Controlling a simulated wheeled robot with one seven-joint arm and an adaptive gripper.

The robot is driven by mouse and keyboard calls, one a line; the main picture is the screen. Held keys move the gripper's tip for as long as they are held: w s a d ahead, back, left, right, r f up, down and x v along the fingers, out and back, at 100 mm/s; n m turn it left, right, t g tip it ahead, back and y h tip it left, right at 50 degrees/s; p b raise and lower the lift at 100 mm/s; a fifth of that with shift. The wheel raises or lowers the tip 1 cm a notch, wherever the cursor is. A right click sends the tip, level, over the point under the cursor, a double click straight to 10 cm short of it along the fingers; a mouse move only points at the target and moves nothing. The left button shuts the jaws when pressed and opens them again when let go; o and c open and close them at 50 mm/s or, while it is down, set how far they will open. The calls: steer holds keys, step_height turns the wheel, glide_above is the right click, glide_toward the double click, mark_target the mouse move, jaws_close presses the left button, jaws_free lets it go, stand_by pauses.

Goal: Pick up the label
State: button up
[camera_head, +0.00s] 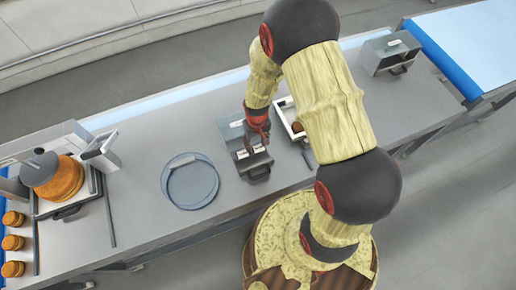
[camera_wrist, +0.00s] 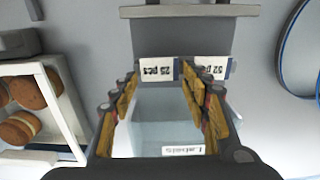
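A white label (camera_wrist: 157,70) reading "25 pcs" lies in a grey label holder (camera_wrist: 190,35), seen in the wrist view. A second such label (camera_wrist: 213,69) lies to its right, partly behind my right finger. My gripper (camera_wrist: 160,84) is open, with its fingers apart on either side of the first label and nothing visibly clamped. Whether the fingertips touch the label cannot be told. A "Labels" sign (camera_wrist: 183,150) shows on the holder between the fingers. In the head view my gripper (camera_head: 257,143) is over the holder (camera_head: 258,168), hiding part of it.
A white tray (camera_wrist: 70,103) of brown rounds stands beside the holder. A round clear-blue dish (camera_head: 190,182) lies left of it on the grey counter (camera_head: 145,190). A machine with an orange stack (camera_head: 60,180) is far left; a grey box (camera_head: 388,54) and blue conveyor (camera_head: 470,40) are right.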

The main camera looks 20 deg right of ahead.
steer(key=c, duration=0.4)
steer(key=shift+o, duration=0.2)
steer(key=shift+r, duration=0.65)
steer(key=s+r+b, duration=0.2)
steer(key=s+r, duration=1)
steer(key=s, duration=0.2)
steer(key=shift+d, duration=0.4)
